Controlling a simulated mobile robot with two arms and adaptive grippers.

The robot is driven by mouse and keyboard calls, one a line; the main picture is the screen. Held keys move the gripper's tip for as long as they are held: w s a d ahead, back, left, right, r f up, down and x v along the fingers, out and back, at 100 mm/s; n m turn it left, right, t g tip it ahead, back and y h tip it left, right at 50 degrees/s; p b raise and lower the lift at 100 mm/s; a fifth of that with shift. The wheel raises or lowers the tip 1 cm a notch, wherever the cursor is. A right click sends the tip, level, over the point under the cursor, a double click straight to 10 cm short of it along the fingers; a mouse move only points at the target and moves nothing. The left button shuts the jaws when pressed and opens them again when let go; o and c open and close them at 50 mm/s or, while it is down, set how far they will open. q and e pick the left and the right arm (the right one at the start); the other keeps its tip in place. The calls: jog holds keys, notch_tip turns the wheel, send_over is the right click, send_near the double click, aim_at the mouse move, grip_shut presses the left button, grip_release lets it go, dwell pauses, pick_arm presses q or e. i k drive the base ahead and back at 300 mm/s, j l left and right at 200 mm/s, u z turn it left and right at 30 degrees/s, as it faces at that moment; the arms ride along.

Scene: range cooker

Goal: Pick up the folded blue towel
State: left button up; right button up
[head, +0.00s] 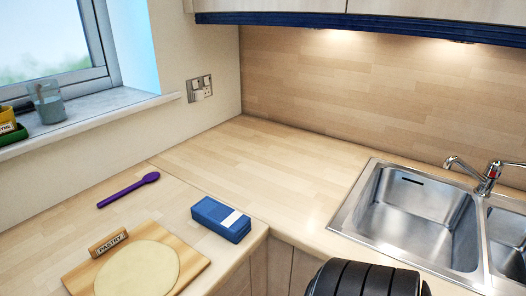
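The folded blue towel (221,218) lies on the wooden worktop near its front edge, close to the inner corner. It looks like a thick, flat blue block with a pale band across its right part. Nothing is touching it from above. Neither of my grippers shows in the head view. A black ribbed part, which looks like part of my own body, shows at the bottom edge, to the right of and below the towel.
A wooden board (191,262) with flat round dough (137,270) and a block marked PASTRY (108,242) lies left of the towel. A purple spoon (128,190) lies behind the board. A steel sink (425,215) with a tap (487,180) is at right. The worktop behind the towel is clear.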

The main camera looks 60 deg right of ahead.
aim_at(232, 225)
jog(key=z, duration=1.55)
jog(key=k+l, duration=0.15)
jog(key=l, duration=0.25)
jog(key=z, duration=0.05)
